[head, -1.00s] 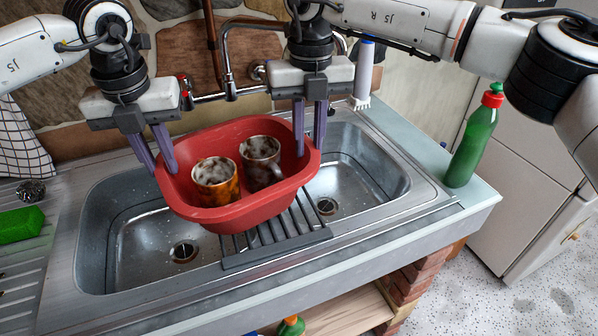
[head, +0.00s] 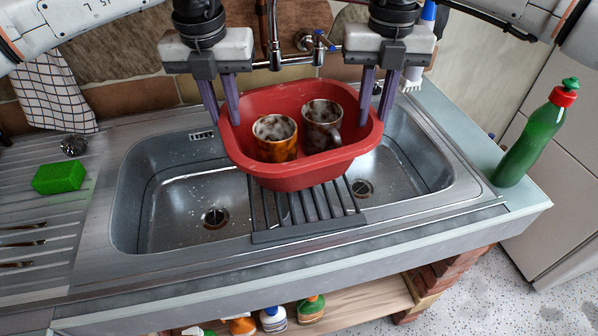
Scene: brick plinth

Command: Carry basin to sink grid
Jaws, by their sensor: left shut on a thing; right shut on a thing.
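The red basin (head: 300,174) is above the middle of the double sink, partly over the dark sink grid (head: 300,218). Two mottled mugs stand in it, an orange-brown one (head: 276,140) and a darker one (head: 321,127). My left gripper (head: 226,112) is shut on the basin's left rim, and my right gripper (head: 375,106) is shut on its right rim. The grid lies across the divider between the two bowls; its back part is hidden behind the basin. The basin looks roughly level, and I cannot tell how high it is above the grid.
A green bottle (head: 535,137) stands on the right ledge. A green sponge (head: 59,177), a metal scourer (head: 74,146) and cutlery (head: 22,244) lie on the left drainboard. The tap (head: 275,40) is behind the basin. The left bowl (head: 165,215) is empty.

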